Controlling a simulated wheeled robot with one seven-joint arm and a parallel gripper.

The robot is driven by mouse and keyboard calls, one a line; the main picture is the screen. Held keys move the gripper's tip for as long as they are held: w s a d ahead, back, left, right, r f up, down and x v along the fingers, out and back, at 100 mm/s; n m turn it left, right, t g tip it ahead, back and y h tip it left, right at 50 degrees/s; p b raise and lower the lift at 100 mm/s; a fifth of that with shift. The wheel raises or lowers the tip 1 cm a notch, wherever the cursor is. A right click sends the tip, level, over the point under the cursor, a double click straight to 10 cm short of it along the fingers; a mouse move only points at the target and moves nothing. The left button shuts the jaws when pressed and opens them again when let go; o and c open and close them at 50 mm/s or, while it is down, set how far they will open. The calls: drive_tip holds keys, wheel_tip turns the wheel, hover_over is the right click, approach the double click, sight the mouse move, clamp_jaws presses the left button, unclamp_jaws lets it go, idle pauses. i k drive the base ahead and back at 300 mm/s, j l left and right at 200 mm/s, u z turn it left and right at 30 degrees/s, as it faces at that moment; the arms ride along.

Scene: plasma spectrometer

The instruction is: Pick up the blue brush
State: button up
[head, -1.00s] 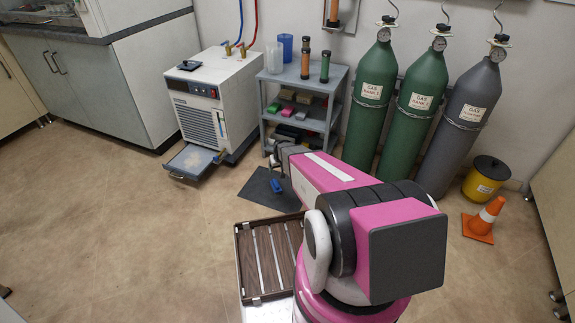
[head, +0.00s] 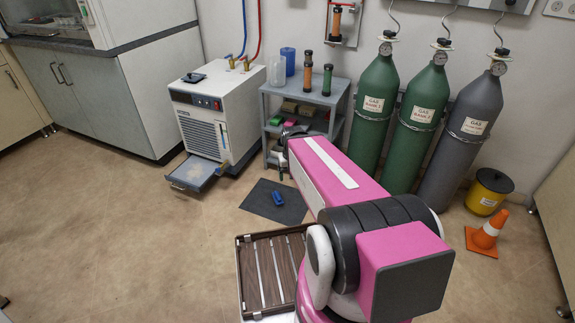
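A small blue object, seemingly the blue brush (head: 278,198), lies on a dark mat (head: 256,197) on the floor in front of the grey shelf. It is too small to show bristles. My pink arm reaches away from the camera toward the shelf. My gripper (head: 281,172) is at its far end, small and partly hidden by the arm. In the picture it is just above the brush, with a gap between them. Whether its fingers are open or shut does not show.
A white chiller (head: 203,110) with a pulled-out tray (head: 192,172) stands left. Gas cylinders (head: 415,125) stand right. A slatted wooden tray (head: 262,270) is near my base. Floor at left is clear.

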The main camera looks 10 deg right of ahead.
sight(276, 196)
drive_tip(key=i+l, duration=0.15)
drive_tip(key=l, duration=0.25)
drive_tip(key=i+l+z, duration=0.1)
drive_tip(key=l, duration=0.3)
drive_tip(key=i+l, duration=0.15)
drive_tip(key=l, duration=0.25)
drive_tip(key=i+l+z, duration=0.15)
drive_tip(key=l, duration=0.25)
drive_tip(key=i+l, duration=0.2)
drive_tip(key=l, duration=0.15)
